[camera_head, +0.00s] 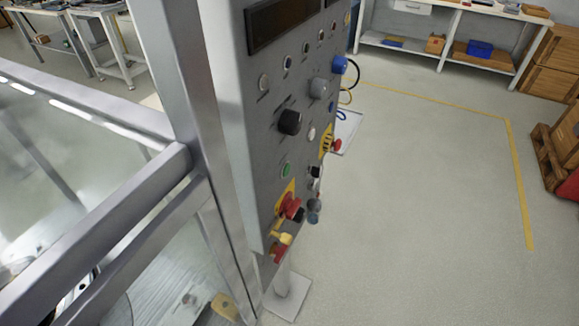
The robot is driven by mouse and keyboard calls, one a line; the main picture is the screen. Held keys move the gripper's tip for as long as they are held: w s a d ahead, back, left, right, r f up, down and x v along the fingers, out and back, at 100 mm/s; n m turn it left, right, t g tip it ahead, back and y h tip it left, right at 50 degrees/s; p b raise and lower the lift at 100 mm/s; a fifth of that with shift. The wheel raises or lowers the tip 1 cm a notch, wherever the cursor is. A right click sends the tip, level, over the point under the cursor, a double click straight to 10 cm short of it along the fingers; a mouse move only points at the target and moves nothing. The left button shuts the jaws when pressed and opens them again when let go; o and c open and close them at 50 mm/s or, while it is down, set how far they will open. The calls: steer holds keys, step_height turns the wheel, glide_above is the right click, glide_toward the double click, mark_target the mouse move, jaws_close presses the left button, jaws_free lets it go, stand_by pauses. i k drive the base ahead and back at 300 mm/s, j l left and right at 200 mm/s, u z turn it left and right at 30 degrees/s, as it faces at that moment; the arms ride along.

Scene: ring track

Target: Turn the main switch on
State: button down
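A grey control panel (262,110) stands upright in the middle, seen at a steep angle. It carries a black rotary knob (290,122), a grey knob (318,88), a blue knob (340,65) and a green button (286,170). Low on it, a red knob (291,207) sits on a yellow plate. Below that is a red and yellow control (280,248). Another red button (335,145) with a yellow plate is at the right edge. The labels are too small to read, so I cannot tell which control is the main switch. My gripper is not in view.
A metal-framed clear enclosure (95,235) fills the left, with its post close against the panel. Open floor (430,190) with a yellow line lies right. A shelved workbench (450,45) is behind. Wooden drawers (553,62) and a pallet (548,155) stand far right.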

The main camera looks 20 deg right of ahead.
mark_target(288, 207)
steer(key=l, duration=0.55)
steer(key=k+l+u, duration=0.15)
steer(key=l, duration=0.95)
